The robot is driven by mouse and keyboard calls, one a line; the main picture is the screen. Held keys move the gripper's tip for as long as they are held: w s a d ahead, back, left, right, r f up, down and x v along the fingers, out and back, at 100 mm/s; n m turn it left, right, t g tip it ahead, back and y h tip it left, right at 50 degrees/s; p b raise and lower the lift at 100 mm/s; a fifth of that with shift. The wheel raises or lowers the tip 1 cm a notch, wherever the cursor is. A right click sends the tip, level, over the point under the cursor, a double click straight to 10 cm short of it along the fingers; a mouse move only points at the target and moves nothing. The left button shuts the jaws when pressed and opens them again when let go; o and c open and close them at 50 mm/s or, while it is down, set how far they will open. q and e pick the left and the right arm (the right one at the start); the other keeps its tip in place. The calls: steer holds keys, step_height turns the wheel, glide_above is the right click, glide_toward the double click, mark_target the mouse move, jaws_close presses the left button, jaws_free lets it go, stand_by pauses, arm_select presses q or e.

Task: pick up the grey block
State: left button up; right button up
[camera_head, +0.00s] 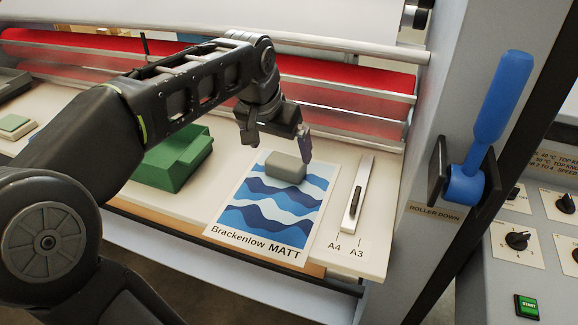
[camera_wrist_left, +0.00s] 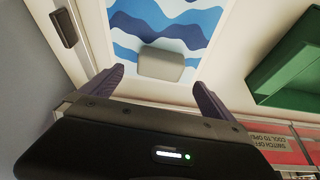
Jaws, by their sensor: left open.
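The grey block (camera_head: 286,166) is a small rounded block lying on the upper part of a blue-and-white wave print (camera_head: 266,221) labelled "Brackenlow MATT". My left gripper (camera_head: 279,146) is just behind and above the block in the head view, its fingers pointing down. In the left wrist view the two fingertips (camera_wrist_left: 156,78) are spread apart, and the grey block (camera_wrist_left: 161,64) shows between and beyond them. Nothing is held. I cannot tell the exact height of the fingers above the block. My right gripper is in neither view.
A green block-shaped thing (camera_head: 173,160) stands left of the print. A metal guide with a black slider (camera_head: 355,205) lies to the right, by the A4 and A3 marks. The red-backed rollers (camera_head: 345,102) run behind. A blue lever (camera_head: 492,120) stands at the right.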

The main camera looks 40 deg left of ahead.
mark_target(286, 160)
arm_select(q)
steer(key=shift+x, duration=1.3)
steer(key=shift+w+p+x, duration=0.1)
steer(key=shift+p+x, duration=0.3)
steer(key=shift+x, duration=0.9)
steer(key=shift+w+p+x, duration=0.15)
steer(key=shift+p+x, duration=0.2)
steer(key=shift+x, duration=1)
steer(key=shift+r, duration=0.1)
steer(key=c, duration=1.9)
steer(key=shift+r, duration=0.1)
steer(key=shift+c, duration=0.5)
steer(key=shift+r, duration=0.1)
